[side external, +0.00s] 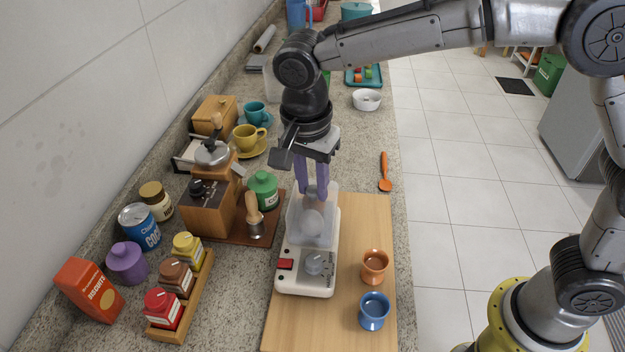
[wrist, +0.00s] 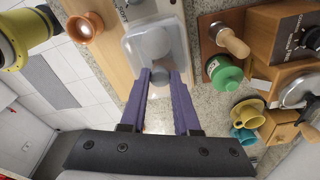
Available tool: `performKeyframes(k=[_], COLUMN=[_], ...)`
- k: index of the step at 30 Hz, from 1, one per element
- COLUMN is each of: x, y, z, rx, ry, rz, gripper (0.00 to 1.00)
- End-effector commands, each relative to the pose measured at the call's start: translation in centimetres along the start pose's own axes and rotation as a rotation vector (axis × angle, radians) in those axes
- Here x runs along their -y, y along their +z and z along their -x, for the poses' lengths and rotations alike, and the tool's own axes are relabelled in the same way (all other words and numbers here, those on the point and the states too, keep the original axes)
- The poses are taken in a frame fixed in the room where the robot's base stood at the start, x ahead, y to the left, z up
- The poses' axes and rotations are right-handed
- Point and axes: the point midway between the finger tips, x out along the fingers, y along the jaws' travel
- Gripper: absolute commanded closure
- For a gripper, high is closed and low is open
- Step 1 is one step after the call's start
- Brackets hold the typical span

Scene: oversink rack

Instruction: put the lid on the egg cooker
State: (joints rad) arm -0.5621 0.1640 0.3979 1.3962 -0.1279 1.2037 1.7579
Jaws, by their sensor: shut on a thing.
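The egg cooker (side external: 303,281) is a white base with a red switch and a grey dial, standing on a wooden board. Its clear lid (side external: 299,222) is over the far part of the base, with a pale rounded shape showing through it. The lid also shows in the wrist view (wrist: 134,46). I cannot tell whether its rim touches the base all round. My gripper (side external: 314,194) points down with purple fingers, shut on the top of the lid; the fingers partly hide the grip point. In the wrist view, the fingertips (wrist: 160,75) meet the lid's near part.
An orange cup (side external: 374,266) and a blue cup (side external: 374,311) stand right of the cooker on the board (side external: 345,330). A coffee grinder (side external: 208,208), green jar (side external: 263,190) and spice rack (side external: 195,305) stand left. An orange spoon (side external: 385,172) lies behind right.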

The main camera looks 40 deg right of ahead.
Motion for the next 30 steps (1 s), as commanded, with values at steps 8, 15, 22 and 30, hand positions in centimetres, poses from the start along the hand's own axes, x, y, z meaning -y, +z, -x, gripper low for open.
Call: performKeyframes(k=[8, 15, 22, 30], x=[0.0, 0.0, 0.1, 0.1], y=[0.0, 0.0, 0.0, 0.1], z=[0.0, 0.0, 0.7, 5.6], rx=[0.0, 0.0, 0.001, 0.001], ry=[-0.001, -0.001, -0.004, -0.008], rz=[0.0, 0.0, 0.0, 0.001], gripper=[0.47, 0.35, 0.35, 0.35])
